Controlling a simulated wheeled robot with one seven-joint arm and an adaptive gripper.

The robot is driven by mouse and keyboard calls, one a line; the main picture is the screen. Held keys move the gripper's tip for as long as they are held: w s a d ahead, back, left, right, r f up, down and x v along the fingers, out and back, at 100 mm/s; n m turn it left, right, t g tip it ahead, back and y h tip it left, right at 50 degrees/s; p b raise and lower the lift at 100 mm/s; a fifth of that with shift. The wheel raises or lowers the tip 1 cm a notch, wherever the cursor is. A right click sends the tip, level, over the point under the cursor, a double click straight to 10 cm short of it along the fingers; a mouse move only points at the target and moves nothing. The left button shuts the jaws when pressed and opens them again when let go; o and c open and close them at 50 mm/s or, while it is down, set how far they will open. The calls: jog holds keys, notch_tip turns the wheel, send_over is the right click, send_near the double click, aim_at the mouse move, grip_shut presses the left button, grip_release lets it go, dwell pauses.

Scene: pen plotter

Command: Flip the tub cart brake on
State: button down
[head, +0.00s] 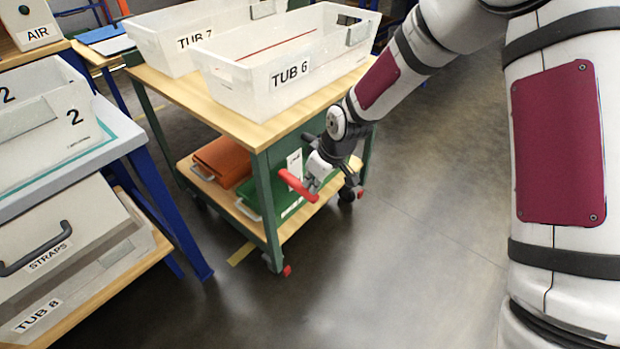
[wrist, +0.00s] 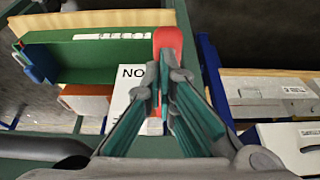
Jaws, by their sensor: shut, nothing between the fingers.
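The tub cart (head: 262,131) has a wooden top, a green frame and a lower wooden shelf. A red lever (head: 298,186) sticks out at its near right end, beside a white label plate (head: 294,162). In the wrist view the red lever (wrist: 168,42) shows just beyond the fingertips, with the plate (wrist: 130,86) reading "NO" to its left. My gripper (head: 313,178) is at the lever's right end in the head view. Its fingers (wrist: 166,82) are together and hold nothing. They partly hide the lever, and I cannot tell whether they touch it.
TUB 6 (head: 290,75) and TUB 7 (head: 180,42) stand on the cart top. An orange bin (head: 223,160) is on the lower shelf. A blue-legged bench (head: 163,178) with bins stands at left. Floor (head: 400,270) in front and right is clear.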

jog(key=shift+s+d+f+b, duration=0.15)
jog(key=shift+f+b, duration=0.35)
jog(key=shift+f, duration=0.95)
jog(key=shift+r, duration=0.1)
jog(key=v, duration=1.1)
jog(key=shift+r, duration=0.35)
jog(key=shift+s, duration=0.1)
